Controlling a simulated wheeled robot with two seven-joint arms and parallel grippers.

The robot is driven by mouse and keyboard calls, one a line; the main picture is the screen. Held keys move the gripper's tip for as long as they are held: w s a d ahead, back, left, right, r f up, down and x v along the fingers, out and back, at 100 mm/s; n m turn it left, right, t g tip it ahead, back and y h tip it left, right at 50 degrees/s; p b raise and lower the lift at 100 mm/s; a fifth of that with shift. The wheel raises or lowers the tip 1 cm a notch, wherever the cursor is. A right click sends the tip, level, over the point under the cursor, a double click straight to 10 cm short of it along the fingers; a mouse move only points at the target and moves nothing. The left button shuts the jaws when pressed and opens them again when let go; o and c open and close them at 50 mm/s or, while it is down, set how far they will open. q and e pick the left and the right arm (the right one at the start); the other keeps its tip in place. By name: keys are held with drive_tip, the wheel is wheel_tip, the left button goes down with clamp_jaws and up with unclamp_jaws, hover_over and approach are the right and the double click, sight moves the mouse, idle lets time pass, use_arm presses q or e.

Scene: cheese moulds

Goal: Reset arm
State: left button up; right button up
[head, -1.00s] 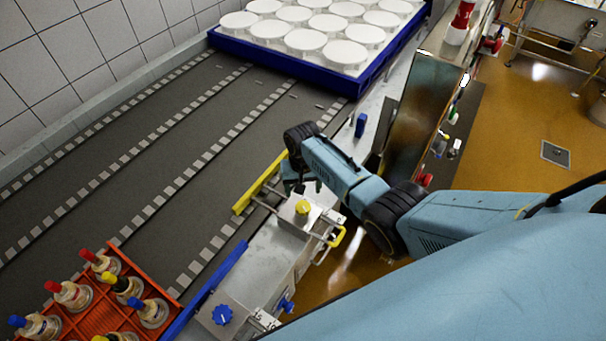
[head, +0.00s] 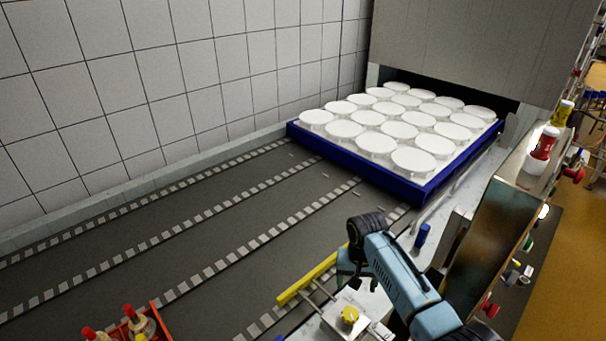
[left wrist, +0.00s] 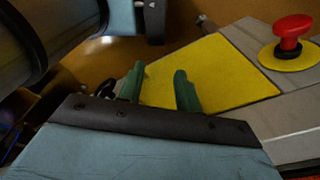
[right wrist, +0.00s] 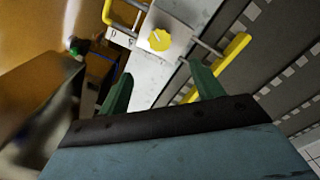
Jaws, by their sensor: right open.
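My right arm comes in from the lower right in the head view. Its gripper (head: 350,268) hangs beside the yellow guide bar (head: 308,278), close to a metal box with a yellow knob (head: 349,315). In the right wrist view my right gripper (right wrist: 161,74) has its green fingers wide apart, with nothing between them; the yellow knob (right wrist: 159,39) shows beyond. In the left wrist view my left gripper (left wrist: 158,70) has its green fingers apart and empty, in front of a yellow panel (left wrist: 215,75). My left gripper is outside the head view.
A blue tray (head: 350,160) of white moulds stands at the conveyor's (head: 180,245) far end. An orange crate (head: 160,325) with bottles is at the lower left. A red emergency button (left wrist: 290,30) sits near my left gripper. A metal control panel (head: 495,240) stands right of my right arm.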

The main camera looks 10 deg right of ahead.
drive_tip(key=s+a+n+t, duration=0.2)
drive_tip(key=s+n, duration=0.1)
drive_tip(key=s, duration=1.2)
drive_tip(key=s+r+n+t, duration=0.25)
drive_tip(key=s+r, duration=0.55)
drive_tip(key=s, duration=0.5)
wheel_tip(320, 180, down, 33)
drive_tip(key=s+g+b, duration=0.2)
drive_tip(key=b, duration=0.7)
drive_tip(key=s+d+f+b, duration=0.1)
drive_tip(key=s+f+b, duration=0.3)
drive_tip(key=s+f, duration=0.4)
drive_tip(key=s+d+f+g+b, duration=0.1)
drive_tip(key=s+f+b, duration=0.3)
drive_tip(key=f, duration=1.2)
drive_tip(key=s+d, duration=0.1)
drive_tip(key=s, duration=0.3)
drive_tip(key=shift+b, duration=0.35)
drive_tip(key=shift+s+f+n+g, duration=0.1)
drive_tip(key=shift+s+n+g, duration=0.1)
drive_tip(key=shift+n+g, duration=0.05)
